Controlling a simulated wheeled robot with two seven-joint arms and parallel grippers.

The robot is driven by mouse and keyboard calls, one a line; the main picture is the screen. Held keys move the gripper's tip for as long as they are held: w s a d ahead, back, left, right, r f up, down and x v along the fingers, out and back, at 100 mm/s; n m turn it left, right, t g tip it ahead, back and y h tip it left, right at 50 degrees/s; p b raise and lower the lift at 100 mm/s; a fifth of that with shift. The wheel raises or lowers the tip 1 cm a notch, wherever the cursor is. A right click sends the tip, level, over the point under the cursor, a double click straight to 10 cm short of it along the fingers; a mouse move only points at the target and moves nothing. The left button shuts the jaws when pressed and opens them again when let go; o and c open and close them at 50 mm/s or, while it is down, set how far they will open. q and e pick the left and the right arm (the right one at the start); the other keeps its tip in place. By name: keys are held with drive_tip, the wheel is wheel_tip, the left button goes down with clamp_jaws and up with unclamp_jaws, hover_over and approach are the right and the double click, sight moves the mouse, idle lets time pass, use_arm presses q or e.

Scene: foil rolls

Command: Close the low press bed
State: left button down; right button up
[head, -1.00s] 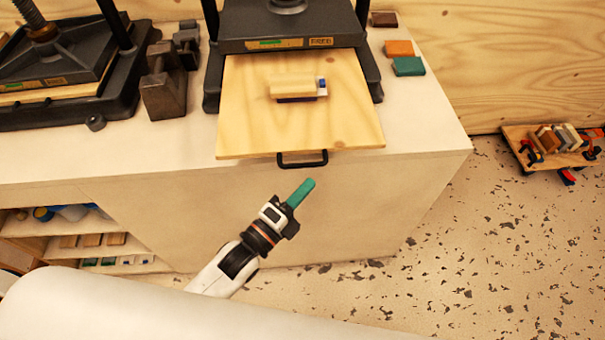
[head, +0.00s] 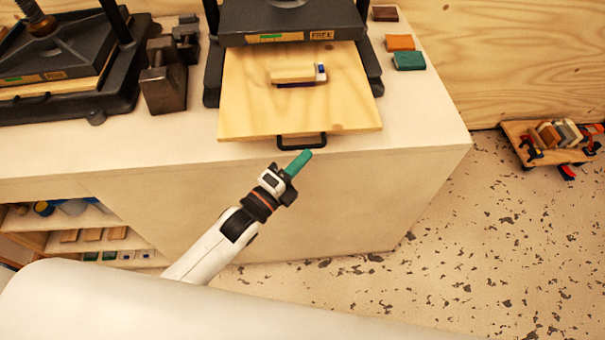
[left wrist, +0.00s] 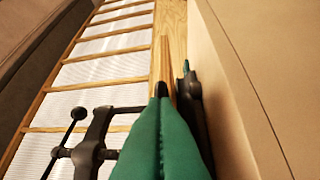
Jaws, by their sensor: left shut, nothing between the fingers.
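The low press bed (head: 245,108) is a pale wooden board, partly slid out toward me from under the dark press (head: 290,20) with a FREE label. A dark handle (head: 301,142) is on its front edge. A cream block with a white and blue end (head: 297,73) lies on it. My left gripper (head: 300,162), with green fingers, is shut and empty, its tip just below the handle. I cannot tell whether it touches. In the left wrist view the shut green fingers (left wrist: 160,95) point away; the bed is not clearly recognisable there. My right gripper is not in view.
A second press (head: 55,65) and dark metal weights (head: 163,80) stand left on the bench. Coloured blocks (head: 409,61) lie at its right. A low trolley (head: 545,140) stands on the floor at right.

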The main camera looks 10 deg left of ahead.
sight(292, 86)
use_arm(q)
drive_tip(key=w+a+b, duration=0.2)
drive_tip(key=w+b, duration=0.1)
drive_tip(key=w, duration=0.4)
drive_tip(key=w+a+b, duration=0.2)
drive_tip(key=w+b, duration=0.1)
drive_tip(key=w, duration=0.5)
drive_tip(key=w+a+b, duration=0.2)
drive_tip(key=w+b, duration=0.1)
drive_tip(key=w, duration=0.4)
drive_tip(key=shift+w+a, duration=0.25)
drive_tip(key=shift+a+r+b, duration=0.15)
drive_tip(key=shift+r+b, duration=0.1)
drive_tip(key=shift+b, duration=0.05)
